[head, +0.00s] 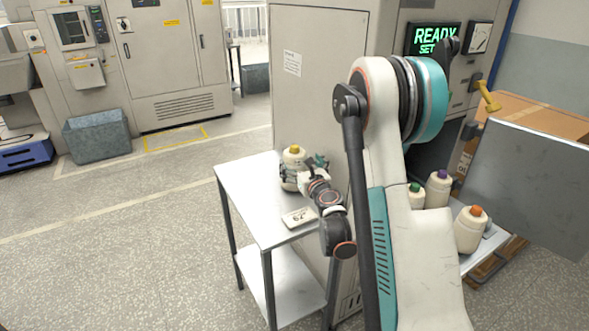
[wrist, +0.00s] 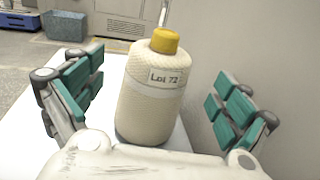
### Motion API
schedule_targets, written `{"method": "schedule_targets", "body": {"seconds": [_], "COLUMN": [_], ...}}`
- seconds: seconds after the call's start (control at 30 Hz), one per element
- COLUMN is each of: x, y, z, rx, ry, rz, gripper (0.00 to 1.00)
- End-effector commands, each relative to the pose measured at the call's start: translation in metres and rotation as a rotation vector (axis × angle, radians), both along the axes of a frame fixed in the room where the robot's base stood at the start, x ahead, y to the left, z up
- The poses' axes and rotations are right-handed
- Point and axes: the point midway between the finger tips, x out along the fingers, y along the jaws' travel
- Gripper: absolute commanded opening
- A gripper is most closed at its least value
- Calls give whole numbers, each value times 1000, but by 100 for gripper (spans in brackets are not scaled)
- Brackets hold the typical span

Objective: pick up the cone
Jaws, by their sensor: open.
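A cream yarn cone with a yellow top (wrist: 150,92) and a label reading "Lot 72" stands upright on the white table (head: 248,196). The same cone shows in the head view (head: 293,155), partly hidden behind my gripper. My gripper (head: 305,172) is open at the cone; in the wrist view (wrist: 160,105) its teal-padded fingers stand to the left and right of it. Gaps show between the cone and both fingers there. The cone's lower front is hidden by the gripper's palm.
A card (head: 299,217) marked 79 lies near the table's front edge. A grey cabinet (head: 312,75) rises close on the right. More cones, with green (head: 416,194), purple (head: 439,188) and orange (head: 470,229) tops, stand right of my arm. The table's left part is clear.

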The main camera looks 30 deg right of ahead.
Motion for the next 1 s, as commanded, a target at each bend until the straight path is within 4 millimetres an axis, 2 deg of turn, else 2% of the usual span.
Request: {"method": "schedule_targets", "body": {"seconds": [0.23,0.53,0.83,0.87,1.0], "x": [16,54,60,60,60], "y": [-2,-9,-10,-10,-10], "z": [-3,-8,-7,-7,-7], "rx": [0,2,1,1,1], "ry": [0,0,0,0,0], "rz": [0,0,0,0,0], "gripper": [95,95,95,93,61]}}
